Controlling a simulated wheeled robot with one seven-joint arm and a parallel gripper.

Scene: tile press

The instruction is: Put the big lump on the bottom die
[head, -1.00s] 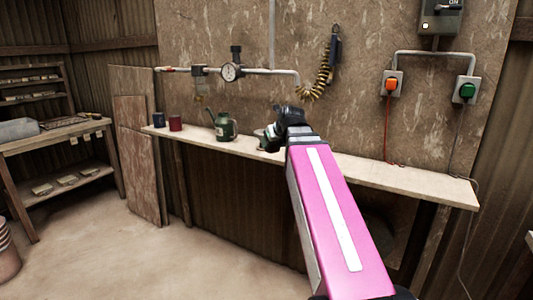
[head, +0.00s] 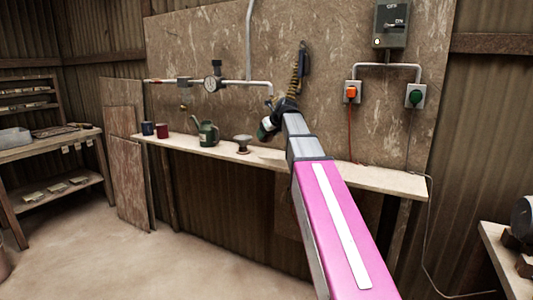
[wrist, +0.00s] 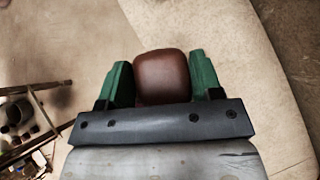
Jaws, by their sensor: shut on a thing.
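My gripper (wrist: 160,62) is shut on a smooth, rounded reddish-brown lump (wrist: 161,78), held between its two green fingers in the wrist view. I take this to be the big lump. In the head view my gripper (head: 266,129) is at the far end of my pink arm, in front of the wall board and near the shelf; the lump cannot be made out there. I cannot identify a bottom die in either view.
A narrow shelf (head: 368,178) along the wall holds a green can (head: 207,134), a dark mug (head: 147,128), a red mug (head: 162,130) and a grey pedestal-like thing (head: 243,143). A bench (head: 497,262) with dark parts stands at right. Open floor (head: 120,265) lies front left.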

